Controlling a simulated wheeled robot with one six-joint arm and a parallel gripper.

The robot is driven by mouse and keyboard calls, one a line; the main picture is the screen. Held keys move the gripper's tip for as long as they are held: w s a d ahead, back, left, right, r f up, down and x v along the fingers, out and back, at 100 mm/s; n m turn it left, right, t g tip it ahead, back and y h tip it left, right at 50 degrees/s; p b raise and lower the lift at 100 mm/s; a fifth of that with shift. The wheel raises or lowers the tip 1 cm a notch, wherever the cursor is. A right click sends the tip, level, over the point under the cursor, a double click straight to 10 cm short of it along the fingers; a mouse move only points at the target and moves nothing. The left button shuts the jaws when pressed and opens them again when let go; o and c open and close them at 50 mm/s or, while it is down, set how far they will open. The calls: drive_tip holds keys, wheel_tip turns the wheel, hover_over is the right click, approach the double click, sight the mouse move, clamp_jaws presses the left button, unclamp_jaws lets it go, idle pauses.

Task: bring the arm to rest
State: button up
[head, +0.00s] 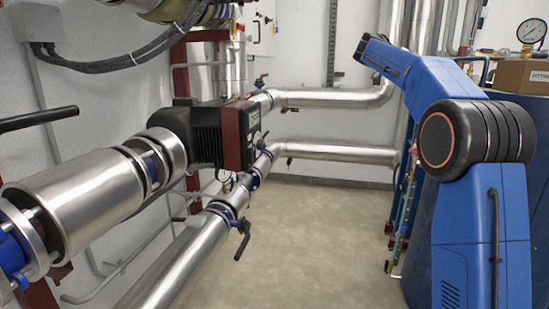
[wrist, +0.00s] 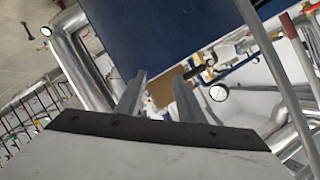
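My gripper (wrist: 159,80) shows in the wrist view, its two grey fingers apart with a clear gap between them. Nothing is held between the fingers; a brown surface behind the gap looks like the cardboard box, farther off. In the head view my blue arm rises at the right and bends away toward the back wall; the gripper itself is hidden or out of frame there.
A cardboard box (head: 524,75) and a pressure gauge (head: 531,32) are at the far right behind my arm. Silver pipes (head: 325,97) and a dark red pump unit (head: 235,135) with valve handles (head: 243,240) line the left and back. The middle floor (head: 310,240) is clear.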

drive_tip(key=s+a+f+n+t+y, duration=0.1)
drive_tip(key=s+a+f+n+y, duration=0.3)
drive_tip(key=s+a+f+n, duration=0.4)
drive_tip(key=s+a+f+n+t+y, duration=0.1)
drive_tip(key=s+a+f+n+y, duration=0.4)
drive_tip(key=s+f, duration=1.5)
drive_tip(key=s+a+f+n+t+y, duration=0.1)
drive_tip(key=s+a+f+n+y, duration=0.4)
drive_tip(key=s, duration=1.7)
drive_tip(key=a+f+n, duration=0.5)
drive_tip(key=f+n, duration=0.2)
drive_tip(key=f, duration=0.2)
drive_tip(key=shift+s+a+t, duration=0.15)
drive_tip(key=shift+a+t, duration=0.25)
